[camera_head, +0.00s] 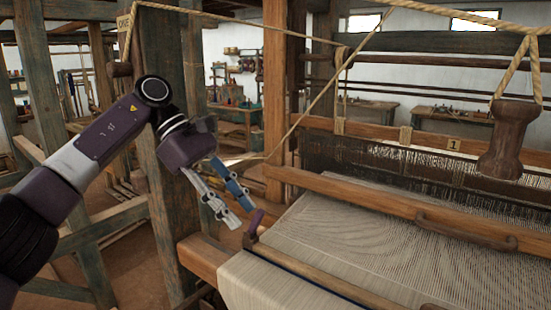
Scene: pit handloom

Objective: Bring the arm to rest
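My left arm comes in from the left, bent at the elbow, with its forearm angled down to the right. My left gripper (239,212) points down and right, in front of the loom's left side. Its two fingers, one silver and one bluish, stand apart with a gap between the tips. I see nothing held between them. The tips look close to the left edge of the woven cloth (280,284) in the picture, but I cannot tell the depth between them. My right gripper is not in view.
The loom's wooden beater (370,205) crosses the warp (340,225). A rope runs from the left post (160,60) towards the loom. A wooden handle (509,140) hangs at right. Workbenches (455,137) stand behind.

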